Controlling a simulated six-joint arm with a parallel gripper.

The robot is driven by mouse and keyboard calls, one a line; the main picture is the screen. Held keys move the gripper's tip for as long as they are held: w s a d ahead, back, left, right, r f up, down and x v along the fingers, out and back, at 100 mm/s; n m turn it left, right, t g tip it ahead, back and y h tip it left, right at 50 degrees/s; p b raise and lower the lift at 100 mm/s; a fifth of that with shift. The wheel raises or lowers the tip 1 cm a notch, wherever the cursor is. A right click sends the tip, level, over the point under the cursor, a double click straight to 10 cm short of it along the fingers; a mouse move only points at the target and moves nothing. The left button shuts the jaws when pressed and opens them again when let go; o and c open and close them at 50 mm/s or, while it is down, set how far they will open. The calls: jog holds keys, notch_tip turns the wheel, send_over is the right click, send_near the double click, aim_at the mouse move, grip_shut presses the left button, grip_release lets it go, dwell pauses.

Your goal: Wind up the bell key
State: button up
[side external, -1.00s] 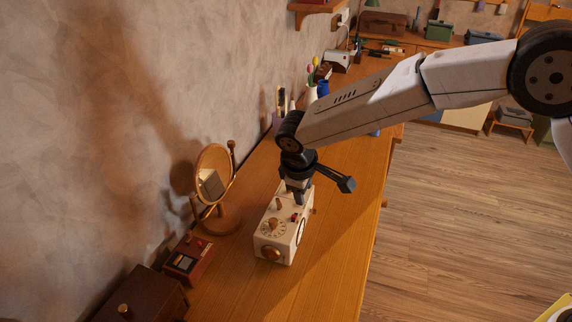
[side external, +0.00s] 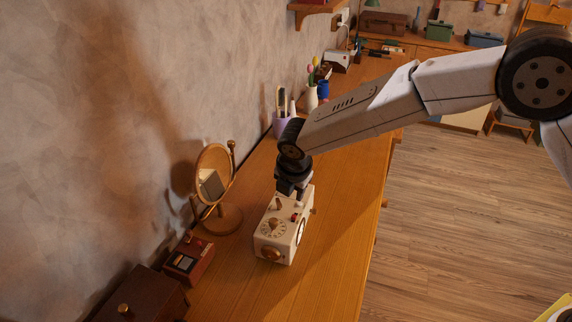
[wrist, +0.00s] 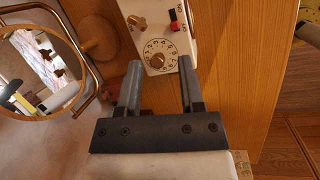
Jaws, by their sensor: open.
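A white timer box (side external: 284,243) stands on the wooden desk. Its top has a numbered dial with a brass knob (side external: 273,224), a smaller brass key-like knob (side external: 277,204) and a red switch (side external: 294,217). A round brass piece (side external: 270,254) sits on its near face. I cannot tell for sure which brass part is the bell key. In the wrist view the dial knob (wrist: 157,60) appears between my fingertips, with the smaller knob (wrist: 137,22) and red switch (wrist: 174,16) beyond. My gripper (wrist: 160,68) is open, pointing down over the box's far end, apparently empty.
A round mirror (side external: 214,172) on a wooden stand is left of the box. A small red box (side external: 188,260) and a dark brown case (side external: 140,297) lie nearer. The desk right of the box is clear.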

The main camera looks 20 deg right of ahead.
aim_at(280, 204)
jog(key=n, duration=0.3)
jog(key=w+n, duration=0.1)
jog(key=n, duration=0.3)
jog(key=a+n+t, duration=0.1)
jog(key=n, duration=0.2)
jog(key=shift+w+f+y, duration=0.3)
jog(key=shift+f+y, duration=0.1)
jog(key=shift+x, duration=3.9)
grip_shut()
